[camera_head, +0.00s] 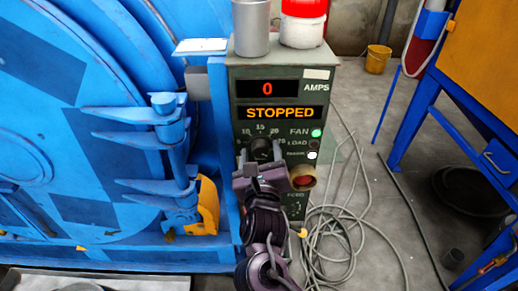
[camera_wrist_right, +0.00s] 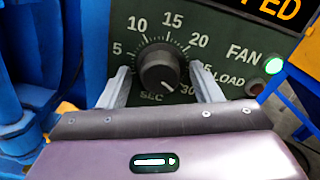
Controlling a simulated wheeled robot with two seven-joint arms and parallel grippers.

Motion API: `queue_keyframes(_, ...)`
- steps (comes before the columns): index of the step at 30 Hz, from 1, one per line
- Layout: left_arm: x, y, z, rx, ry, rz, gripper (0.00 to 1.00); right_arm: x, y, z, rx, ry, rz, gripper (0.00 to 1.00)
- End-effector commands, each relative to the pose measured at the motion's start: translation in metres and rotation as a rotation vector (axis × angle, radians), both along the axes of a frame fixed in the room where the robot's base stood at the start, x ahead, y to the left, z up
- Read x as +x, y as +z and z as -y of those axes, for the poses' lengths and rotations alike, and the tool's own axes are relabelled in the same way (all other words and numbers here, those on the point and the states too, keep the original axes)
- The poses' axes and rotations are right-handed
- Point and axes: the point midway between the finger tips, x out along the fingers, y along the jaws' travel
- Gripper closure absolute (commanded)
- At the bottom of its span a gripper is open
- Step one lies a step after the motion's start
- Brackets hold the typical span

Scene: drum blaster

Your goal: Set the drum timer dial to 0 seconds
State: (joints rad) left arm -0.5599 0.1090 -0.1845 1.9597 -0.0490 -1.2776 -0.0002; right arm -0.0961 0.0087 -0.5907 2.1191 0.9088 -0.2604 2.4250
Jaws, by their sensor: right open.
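The timer dial (camera_wrist_right: 160,68) is a black round knob on the green control panel, with a printed scale showing 5, 10, 15, 20 and 30 and the word SEC below. A pale mark on the knob points down and slightly right, toward the 30 side. The zero is not readable. The knob also shows in the head view (camera_head: 261,148). My right gripper (camera_wrist_right: 163,88) is open, its two fingers on either side of the knob's lower part, with visible gaps. In the head view, my right gripper (camera_head: 262,163) covers the lower dial. My left gripper is not in view.
The panel display (camera_head: 268,113) reads STOPPED, with a red 0 AMPS above. A green FAN lamp (camera_head: 316,132) is lit. A red button (camera_head: 303,178) sits right of my gripper. The blue drum (camera_head: 60,120) stands left. Cables (camera_head: 340,240) lie on the floor.

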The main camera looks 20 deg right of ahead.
Motion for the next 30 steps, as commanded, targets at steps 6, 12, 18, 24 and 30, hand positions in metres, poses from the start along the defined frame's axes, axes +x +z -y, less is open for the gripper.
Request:
queue_keyframes(6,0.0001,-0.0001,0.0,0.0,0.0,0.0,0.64,0.0,-0.0002,0.0,-0.001,0.0,0.0,0.49)
queue_keyframes(12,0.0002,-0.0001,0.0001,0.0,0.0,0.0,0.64,0.0,-0.0002,0.0,-0.001,0.0,0.0,0.76)
queue_keyframes(18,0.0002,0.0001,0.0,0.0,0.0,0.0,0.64,0.0001,-0.0002,0.0,-0.004,0.0,-0.001,0.86)
queue_keyframes(24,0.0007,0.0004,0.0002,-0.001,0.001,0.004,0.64,0.0,-0.0003,0.0004,-0.045,-0.002,-0.014,0.86)
queue_keyframes(30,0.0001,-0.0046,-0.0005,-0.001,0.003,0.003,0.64,0.0001,0.0005,0.0011,-0.155,-0.003,-0.045,0.86)
